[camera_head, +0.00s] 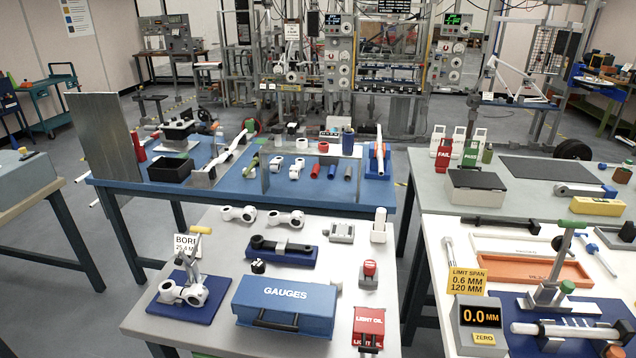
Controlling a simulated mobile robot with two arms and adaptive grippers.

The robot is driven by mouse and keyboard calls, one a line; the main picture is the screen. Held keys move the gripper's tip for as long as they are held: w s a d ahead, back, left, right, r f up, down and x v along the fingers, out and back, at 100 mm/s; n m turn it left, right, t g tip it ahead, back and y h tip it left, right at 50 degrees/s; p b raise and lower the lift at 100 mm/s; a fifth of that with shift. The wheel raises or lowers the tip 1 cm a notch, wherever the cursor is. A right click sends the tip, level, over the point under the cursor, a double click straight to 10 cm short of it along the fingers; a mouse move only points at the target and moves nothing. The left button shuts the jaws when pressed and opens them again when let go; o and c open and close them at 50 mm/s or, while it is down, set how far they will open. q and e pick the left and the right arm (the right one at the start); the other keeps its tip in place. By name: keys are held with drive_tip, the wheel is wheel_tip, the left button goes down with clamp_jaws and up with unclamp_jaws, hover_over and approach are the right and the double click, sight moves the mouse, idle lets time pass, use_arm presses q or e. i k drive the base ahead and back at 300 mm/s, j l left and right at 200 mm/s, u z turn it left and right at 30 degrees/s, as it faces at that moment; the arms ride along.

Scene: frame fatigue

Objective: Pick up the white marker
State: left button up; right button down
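No object here can be named for certain as the white marker. A white upright cylinder on a pale block (379,226) stands at the back right of the near grey table (225,320). A short white cylinder (302,144) sits beside a red one (323,147) on the blue table behind; both are small in view. Neither of my grippers is in view, and nothing is seen being held.
The near table holds a blue GAUGES box (286,293), a red LIGHT OIL holder (368,327), a red-topped stamp (369,272), white rods (285,219) and a grey block (342,232). The right bench holds a gauge display (480,318). A gap separates the tables.

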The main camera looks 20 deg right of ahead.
sight(380, 215)
drive_tip(key=l+z, duration=0.1)
drive_tip(key=z, duration=0.65)
drive_tip(key=l+z, duration=0.1)
drive_tip(key=z, duration=0.25)
drive_tip(key=u, duration=1.35)
drive_tip(key=z, duration=1.35)
drive_tip(key=i+l+z, duration=0.15)
drive_tip(key=z, duration=0.3)
drive_tip(key=i+l+z, duration=0.1)
drive_tip(key=i+z, duration=0.15)
drive_tip(key=z, duration=0.2)
drive_tip(key=i+z, duration=0.2)
drive_tip(key=z, duration=0.25)
